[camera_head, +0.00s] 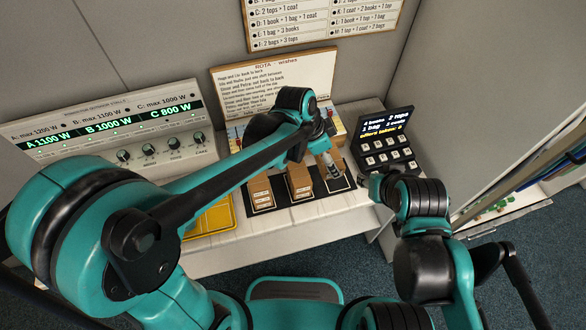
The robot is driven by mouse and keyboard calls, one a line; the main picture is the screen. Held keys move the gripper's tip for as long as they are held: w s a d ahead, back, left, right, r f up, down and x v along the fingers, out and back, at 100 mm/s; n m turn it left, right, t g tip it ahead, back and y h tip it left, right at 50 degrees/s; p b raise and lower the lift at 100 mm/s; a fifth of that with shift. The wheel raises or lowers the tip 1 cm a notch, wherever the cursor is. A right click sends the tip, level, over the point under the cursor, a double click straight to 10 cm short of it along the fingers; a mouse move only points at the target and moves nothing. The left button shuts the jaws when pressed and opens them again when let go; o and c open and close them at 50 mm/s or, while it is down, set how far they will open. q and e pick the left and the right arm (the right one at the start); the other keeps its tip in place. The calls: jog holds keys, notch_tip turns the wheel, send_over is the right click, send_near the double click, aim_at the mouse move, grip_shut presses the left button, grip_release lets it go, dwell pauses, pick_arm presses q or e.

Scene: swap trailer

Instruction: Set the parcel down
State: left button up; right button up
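Three small brown parcels with pale labels stand in a row at the front of the shelf, on or over dark mats: a left one (260,196), a middle one (299,183) and a right one (338,184). My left arm reaches across from the left, and its gripper (329,167) points down at the right parcel, touching or just above it. The fingertips are small and partly hidden by the arm, so I cannot tell if they grip it. My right gripper (374,186) is low at the shelf's right front, near the keypad unit; its fingers are mostly hidden.
A keypad unit (389,152) with a lit screen stands right of the parcels. A power panel (110,125) with knobs is at the left. A rota board (275,78) stands behind my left arm. A yellow tray (214,218) lies left of the parcels. The shelf's front edge is close.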

pick_arm(q)
jog(key=a+f, duration=0.1)
jog(key=a, duration=0.1)
jog(key=w+a+f+b, duration=0.1)
jog(key=a+f, duration=0.1)
jog(key=a, duration=0.1)
jog(key=w+a+f, duration=0.1)
jog(key=a+f, duration=0.1)
jog(key=shift+w+a+b, duration=0.1)
jog(key=shift+a+b, duration=0.25)
jog(key=shift+a, duration=0.05)
jog(key=shift+a+f, duration=0.1)
jog(key=shift+f, duration=0.05)
notch_tip(320, 180, down, 3)
jog(key=shift+f+b, duration=0.2)
jog(key=shift+b, duration=0.55)
jog(key=shift+f, duration=0.25)
jog(key=shift+f, duration=0.1)
jog(key=o, duration=1.2)
